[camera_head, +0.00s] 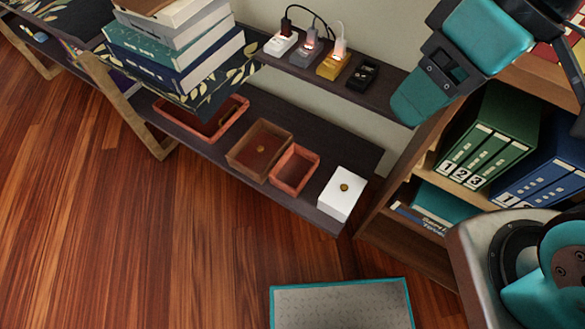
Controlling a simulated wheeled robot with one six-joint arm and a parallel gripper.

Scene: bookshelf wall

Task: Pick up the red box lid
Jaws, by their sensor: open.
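On the lower dark shelf, a small orange-red open-topped box or upturned lid (304,161) stands between a brown box and a white box. The brown box (240,161) has a small gold knob inside its rim. The white box (336,204) has a gold knob on top. I cannot tell for sure which reddish piece is the lid. My arm shows at the upper right, apart from these boxes; its gripper fingers are not in view.
At right, a bookcase (378,216) holds green binders (486,145) and blue binders (545,170). Wooden floor (110,230) is open at lower left.

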